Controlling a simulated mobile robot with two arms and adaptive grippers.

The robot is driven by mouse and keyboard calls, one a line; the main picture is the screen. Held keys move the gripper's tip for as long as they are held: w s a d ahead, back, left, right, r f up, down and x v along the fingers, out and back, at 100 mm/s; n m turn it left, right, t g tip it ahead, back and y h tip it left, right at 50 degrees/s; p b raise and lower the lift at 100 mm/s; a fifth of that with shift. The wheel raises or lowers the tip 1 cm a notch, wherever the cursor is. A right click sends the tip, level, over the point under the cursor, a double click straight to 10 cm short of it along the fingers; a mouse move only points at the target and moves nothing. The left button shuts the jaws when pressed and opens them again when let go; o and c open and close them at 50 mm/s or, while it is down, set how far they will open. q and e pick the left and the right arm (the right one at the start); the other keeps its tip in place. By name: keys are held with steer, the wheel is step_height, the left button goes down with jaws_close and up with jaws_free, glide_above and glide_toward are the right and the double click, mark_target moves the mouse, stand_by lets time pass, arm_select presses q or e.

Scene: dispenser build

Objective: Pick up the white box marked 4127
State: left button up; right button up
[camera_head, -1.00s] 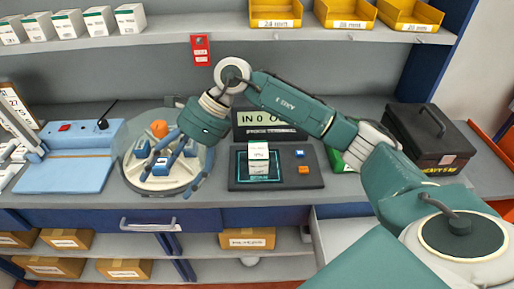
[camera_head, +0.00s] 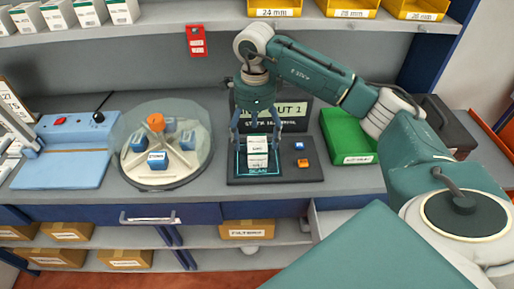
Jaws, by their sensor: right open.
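A white box (camera_head: 257,158) with small dark print stands on the dark scan pad of the stock terminal (camera_head: 304,173). Its number is too small to read. My right gripper (camera_head: 256,145) points down over the box, its open fingers spread to either side of it. I cannot tell whether the fingers touch the box. Several other white boxes (camera_head: 89,13) stand in a row on the upper shelf at the left. My left gripper is out of view.
A round clear-covered carousel (camera_head: 183,183) with small blue containers stands left of the terminal. A blue device (camera_head: 62,172) is further left. A green bin (camera_head: 340,135) and a black case (camera_head: 440,122) stand to the right. Yellow bins (camera_head: 348,7) sit on the shelf above.

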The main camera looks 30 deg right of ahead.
mark_target(257, 142)
steer(key=shift+s+d+f+p, duration=0.1)
steer(key=shift+f+p, duration=0.15)
steer(key=shift+f, duration=0.7)
steer(key=shift+s+d+f+p, duration=0.1)
steer(key=shift+f+p, duration=0.15)
steer(key=shift+f, duration=0.65)
steer(key=shift+r, duration=0.1)
steer(key=c, duration=1.7)
